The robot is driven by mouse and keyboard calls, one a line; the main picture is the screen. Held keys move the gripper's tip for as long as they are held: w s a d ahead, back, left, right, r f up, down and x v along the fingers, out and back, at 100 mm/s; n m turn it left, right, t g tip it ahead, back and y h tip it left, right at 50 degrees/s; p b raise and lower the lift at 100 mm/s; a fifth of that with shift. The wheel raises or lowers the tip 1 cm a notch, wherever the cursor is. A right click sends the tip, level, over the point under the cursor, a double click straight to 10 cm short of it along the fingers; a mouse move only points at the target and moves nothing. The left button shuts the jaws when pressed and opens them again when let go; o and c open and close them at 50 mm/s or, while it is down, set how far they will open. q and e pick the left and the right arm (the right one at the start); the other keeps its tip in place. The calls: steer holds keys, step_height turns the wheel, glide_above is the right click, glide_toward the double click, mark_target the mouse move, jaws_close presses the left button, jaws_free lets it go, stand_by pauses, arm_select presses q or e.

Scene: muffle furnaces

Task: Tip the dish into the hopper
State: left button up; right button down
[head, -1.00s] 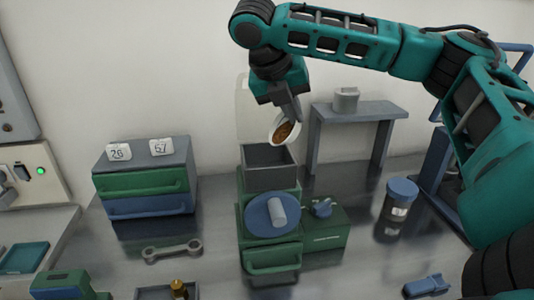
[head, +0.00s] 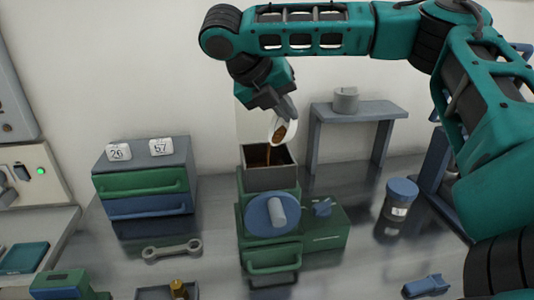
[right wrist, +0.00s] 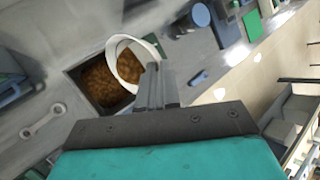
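The white dish (head: 284,130) is held by my right gripper (head: 286,108) above the hopper, steeply tilted with its mouth toward the lower left. Brown material shows in the dish, and a thin stream falls from it into the hopper (head: 270,183). The hopper is a grey open square box on top of a green machine. The right wrist view shows the dish rim (right wrist: 152,42) at the fingertips of my right gripper (right wrist: 155,80), with brown grains in the hopper (right wrist: 78,75) below. My left gripper is not in view.
A green and blue drawer unit (head: 145,190) with two number tags stands left. A grey stand (head: 360,110) is behind right. A blue-lidded jar (head: 399,198) stands right, a wrench (head: 172,250) lies front left, and a blue tool (head: 426,286) lies front right.

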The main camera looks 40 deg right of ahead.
steer(key=shift+w+a+r+h, duration=0.15)
steer(key=shift+w+a+h, duration=0.05)
steer(key=shift+a+h, duration=0.25)
steer(key=shift+w+a+g+h, duration=0.2)
steer(key=shift+a+g+h, duration=0.25)
steer(key=shift+h, duration=0.4)
steer(key=shift+w+d, duration=0.2)
steer(key=shift+w, duration=0.45)
steer(key=shift+s, duration=0.1)
steer(key=shift+a, duration=0.1)
